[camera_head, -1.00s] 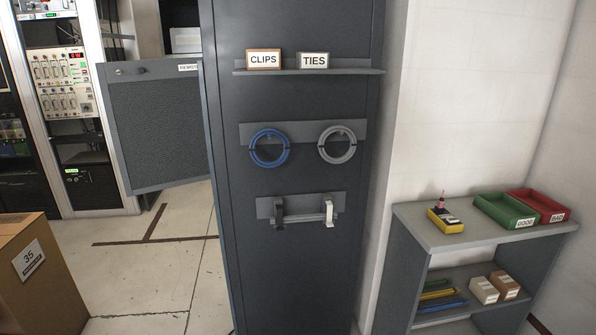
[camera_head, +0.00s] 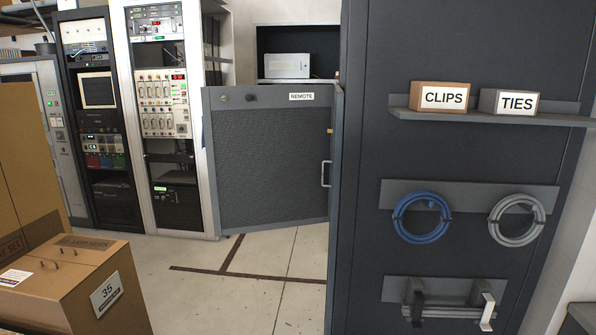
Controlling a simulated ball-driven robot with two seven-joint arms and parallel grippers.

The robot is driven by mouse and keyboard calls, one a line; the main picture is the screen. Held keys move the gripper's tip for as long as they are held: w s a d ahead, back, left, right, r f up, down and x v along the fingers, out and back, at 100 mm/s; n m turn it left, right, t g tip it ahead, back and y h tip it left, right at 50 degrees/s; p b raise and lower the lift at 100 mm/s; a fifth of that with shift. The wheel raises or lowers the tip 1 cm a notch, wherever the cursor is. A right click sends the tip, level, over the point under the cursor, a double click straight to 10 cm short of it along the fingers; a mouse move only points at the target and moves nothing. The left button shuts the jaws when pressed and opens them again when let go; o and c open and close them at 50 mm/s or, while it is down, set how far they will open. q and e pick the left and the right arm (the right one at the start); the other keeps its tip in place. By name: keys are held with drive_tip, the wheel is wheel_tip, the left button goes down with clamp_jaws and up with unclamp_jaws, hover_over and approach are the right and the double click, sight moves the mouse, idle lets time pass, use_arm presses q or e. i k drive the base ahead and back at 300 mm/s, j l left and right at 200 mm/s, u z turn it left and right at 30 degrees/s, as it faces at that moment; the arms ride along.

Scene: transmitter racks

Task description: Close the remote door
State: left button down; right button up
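The remote door (camera_head: 268,160) is a grey panel with a dark mesh face and a white "REMOTE" label near its top edge. It stands swung open beside the dark cabinet (camera_head: 362,165), left of the cabinet's side panel. A small pale handle (camera_head: 326,174) sits near the door's right edge, and a dark knob shows at its upper left. The opening that the door belongs to cannot be made out. Neither of my grippers is in view.
Cardboard boxes (camera_head: 78,285) stand at the lower left. Equipment racks (camera_head: 160,105) line the back left. The cabinet side carries a shelf (camera_head: 490,117) with CLIPS and TIES boxes, a blue cable coil (camera_head: 422,218) and a grey coil (camera_head: 517,220). Floor (camera_head: 250,285) before the door is clear.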

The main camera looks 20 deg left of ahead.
sight(266, 147)
drive_tip(key=j+u, duration=0.4)
drive_tip(key=j, duration=0.9)
drive_tip(key=i+j+z, duration=0.1)
drive_tip(key=i, duration=0.4)
drive_tip(key=i+j, duration=0.1)
drive_tip(key=i, duration=0.4)
drive_tip(key=z, duration=0.05)
